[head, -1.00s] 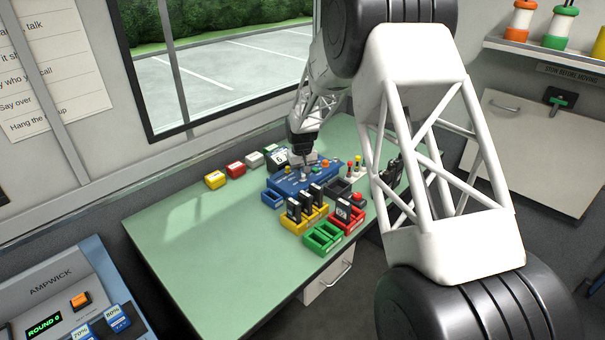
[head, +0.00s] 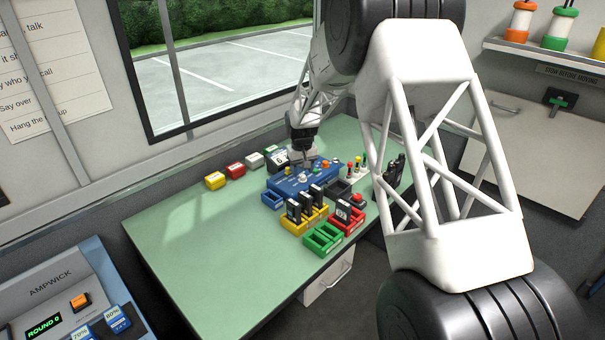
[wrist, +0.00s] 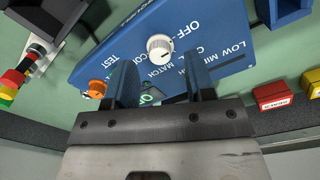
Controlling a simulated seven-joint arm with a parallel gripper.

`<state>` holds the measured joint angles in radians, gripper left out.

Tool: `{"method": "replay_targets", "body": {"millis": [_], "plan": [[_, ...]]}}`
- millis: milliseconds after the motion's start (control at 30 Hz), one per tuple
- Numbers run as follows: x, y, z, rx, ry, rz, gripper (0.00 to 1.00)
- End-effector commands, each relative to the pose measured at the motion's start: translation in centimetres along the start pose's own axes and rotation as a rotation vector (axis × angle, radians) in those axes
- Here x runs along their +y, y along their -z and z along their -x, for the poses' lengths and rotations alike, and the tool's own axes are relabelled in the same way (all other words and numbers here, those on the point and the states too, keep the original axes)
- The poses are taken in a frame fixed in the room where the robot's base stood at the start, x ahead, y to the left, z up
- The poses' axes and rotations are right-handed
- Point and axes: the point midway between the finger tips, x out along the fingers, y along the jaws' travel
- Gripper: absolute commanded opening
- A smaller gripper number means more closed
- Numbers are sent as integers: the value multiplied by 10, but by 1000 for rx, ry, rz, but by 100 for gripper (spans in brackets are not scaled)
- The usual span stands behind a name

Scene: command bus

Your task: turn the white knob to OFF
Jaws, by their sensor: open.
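The white knob (wrist: 160,47) sits on the sloping top of a blue box (wrist: 95,65), with white lettering around it that appears upside down in the wrist view. OFF is printed near the knob, along with MATCH, TEST, LOW and MID. I cannot tell which word the knob points to. My gripper (wrist: 160,68) is open, its two blue fingers apart, with the knob just beyond the tips and between their lines. Nothing is held. In the head view the knob (head: 303,178) shows below my gripper (head: 307,162) on the blue box (head: 290,187).
An orange knob (wrist: 97,88) is on the same box, close to one finger. Yellow (head: 215,180) and red (head: 236,170) blocks stand behind left. Yellow (head: 291,226) and green (head: 322,239) trays stand in front. The left of the green table (head: 190,240) is clear.

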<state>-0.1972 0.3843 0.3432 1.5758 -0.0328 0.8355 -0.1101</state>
Motion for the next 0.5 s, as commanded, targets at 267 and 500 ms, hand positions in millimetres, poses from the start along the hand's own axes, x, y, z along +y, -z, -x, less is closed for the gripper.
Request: {"method": "replay_targets", "body": {"millis": [267, 500], "plan": [[0, 0, 37, 3, 0, 0, 50], [0, 0, 54, 1, 0, 0, 50]]}}
